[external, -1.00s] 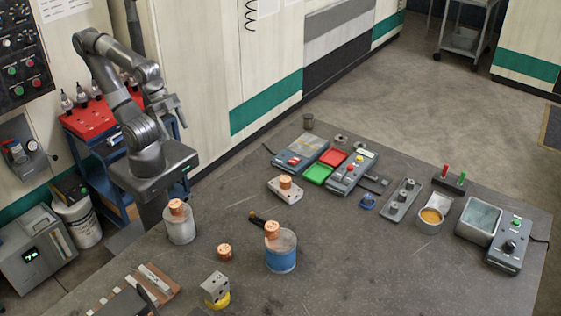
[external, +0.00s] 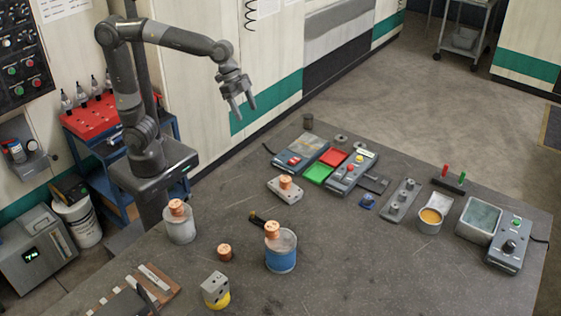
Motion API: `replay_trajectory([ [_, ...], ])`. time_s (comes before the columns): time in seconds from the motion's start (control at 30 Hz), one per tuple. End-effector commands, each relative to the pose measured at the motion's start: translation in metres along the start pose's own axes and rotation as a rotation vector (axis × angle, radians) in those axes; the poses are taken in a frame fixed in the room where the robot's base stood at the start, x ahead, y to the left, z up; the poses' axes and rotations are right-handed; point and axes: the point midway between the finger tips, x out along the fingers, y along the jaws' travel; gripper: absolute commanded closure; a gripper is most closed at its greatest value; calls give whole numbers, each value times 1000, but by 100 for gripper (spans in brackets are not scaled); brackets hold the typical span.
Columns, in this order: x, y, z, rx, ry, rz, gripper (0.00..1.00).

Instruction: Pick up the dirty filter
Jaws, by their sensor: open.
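A small dark grey-brown cylinder (external: 308,121) stands upright at the far edge of the grey table (external: 340,270). It looks most like the dirty filter, but it is too small to be sure. My gripper (external: 245,111) is open and empty, with its fingers pointing down. In the picture it is left of the cylinder and apart from it, seemingly above table height.
Grey control boxes with red (external: 333,156) and green (external: 318,173) trays stand right of the cylinder. The right front of the table is clear.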

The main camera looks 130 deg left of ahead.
Motion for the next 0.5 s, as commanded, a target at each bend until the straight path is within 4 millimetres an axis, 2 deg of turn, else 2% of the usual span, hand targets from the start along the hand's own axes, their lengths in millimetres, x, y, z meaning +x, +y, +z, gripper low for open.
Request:
replay_trajectory([
  [0.03,9,-24,-10,-16,-7,-3,34],
  [0.23,38,-113,-34,-39,-17,-11,34],
  [0.37,59,-176,-38,-55,-20,-18,34],
  [0.5,80,-238,-34,-66,-21,-24,34],
])
